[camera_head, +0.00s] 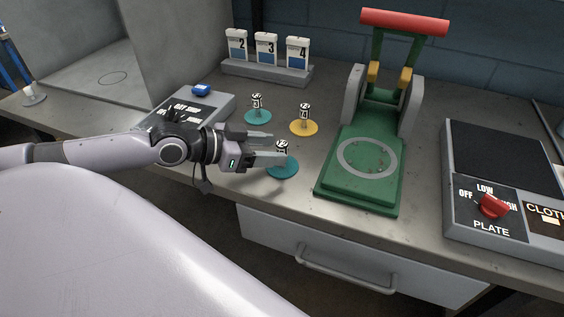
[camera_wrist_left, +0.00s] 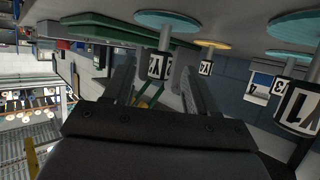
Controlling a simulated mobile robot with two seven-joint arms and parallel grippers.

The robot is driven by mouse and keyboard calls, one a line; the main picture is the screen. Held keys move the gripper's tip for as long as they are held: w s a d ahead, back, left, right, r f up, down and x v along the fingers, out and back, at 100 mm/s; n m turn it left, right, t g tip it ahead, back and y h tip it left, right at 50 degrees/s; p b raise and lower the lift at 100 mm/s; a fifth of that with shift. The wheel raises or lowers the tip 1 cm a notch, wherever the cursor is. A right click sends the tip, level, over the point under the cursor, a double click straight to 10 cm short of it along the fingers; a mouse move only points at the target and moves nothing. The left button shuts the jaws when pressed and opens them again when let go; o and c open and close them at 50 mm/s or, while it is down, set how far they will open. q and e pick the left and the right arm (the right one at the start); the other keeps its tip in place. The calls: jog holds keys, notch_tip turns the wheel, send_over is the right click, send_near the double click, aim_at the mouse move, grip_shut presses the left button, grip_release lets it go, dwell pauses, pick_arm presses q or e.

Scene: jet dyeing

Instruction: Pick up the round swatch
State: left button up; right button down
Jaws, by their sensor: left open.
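Several round swatches, each with an upright tagged post, stand on the grey bench. In the head view, a teal swatch (camera_head: 282,170) is at my left gripper, another teal one (camera_head: 257,117) lies farther back, and a yellow one (camera_head: 304,128) is right of that. My left gripper (camera_head: 277,146) is open, its fingers beside the nearest teal swatch's post, above the disc. In the wrist view, which is upside down, this swatch (camera_wrist_left: 168,20) has its tagged post in line with the gap between the fingers (camera_wrist_left: 160,80); contact cannot be told. My right gripper is not in view.
A green press (camera_head: 360,190) with a red handle stands right of the swatches. A plate unit (camera_head: 490,215) with a red knob is farther right. A grey control box (camera_head: 215,102) is behind my left arm.

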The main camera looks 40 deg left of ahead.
aim_at(282, 150)
pick_arm(q)
jog(key=shift+x, duration=1.8)
grip_shut()
